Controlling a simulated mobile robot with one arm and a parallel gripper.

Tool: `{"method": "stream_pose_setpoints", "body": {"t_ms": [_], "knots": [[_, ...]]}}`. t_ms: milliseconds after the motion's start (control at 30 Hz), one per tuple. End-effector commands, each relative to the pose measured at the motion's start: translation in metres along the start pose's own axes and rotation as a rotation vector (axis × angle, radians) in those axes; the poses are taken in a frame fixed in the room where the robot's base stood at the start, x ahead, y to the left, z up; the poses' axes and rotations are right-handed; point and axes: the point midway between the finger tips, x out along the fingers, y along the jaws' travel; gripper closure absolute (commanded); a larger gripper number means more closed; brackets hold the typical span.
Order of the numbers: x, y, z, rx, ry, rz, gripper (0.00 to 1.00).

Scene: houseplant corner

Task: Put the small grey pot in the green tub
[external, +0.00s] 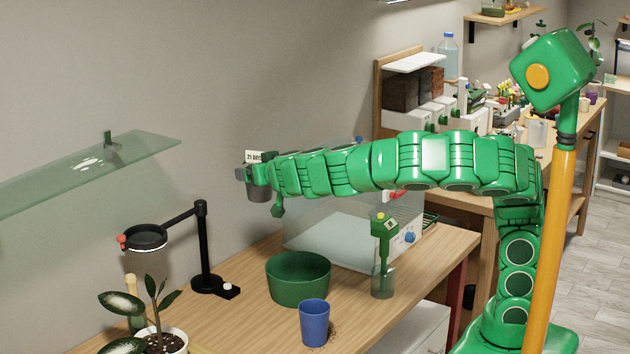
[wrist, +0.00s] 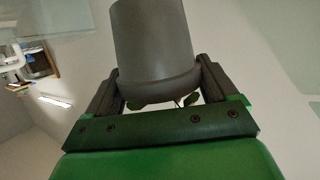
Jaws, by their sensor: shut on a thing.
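The small grey pot (external: 258,190) is held in my gripper (external: 256,174) high above the table, to the left of and well above the green tub. In the wrist view the grey pot (wrist: 152,45) sits between the two dark fingers of my gripper (wrist: 158,88). Some green leaves show at the pot's rim there. A small white label reading "21 DAY" shows at the pot in the external view. The green tub (external: 298,292) stands on the wooden table, and no contents show in it.
A blue cup (external: 314,322) stands in front of the tub, with dark crumbs beside it. A green-topped bottle (external: 383,262) stands to its right. A black stand (external: 203,250) and a potted plant (external: 160,338) are at left. A clear box (external: 335,235) stands behind. A glass shelf (external: 90,172) is on the wall.

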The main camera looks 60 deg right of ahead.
Motion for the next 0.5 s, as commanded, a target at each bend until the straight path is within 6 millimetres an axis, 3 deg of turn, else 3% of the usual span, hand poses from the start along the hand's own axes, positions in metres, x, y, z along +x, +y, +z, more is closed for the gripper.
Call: {"method": "stream_pose_setpoints", "body": {"t_ms": [500], "knots": [[-0.008, 0.039, -0.012, 0.073, 0.001, 0.233, 0.57]]}}
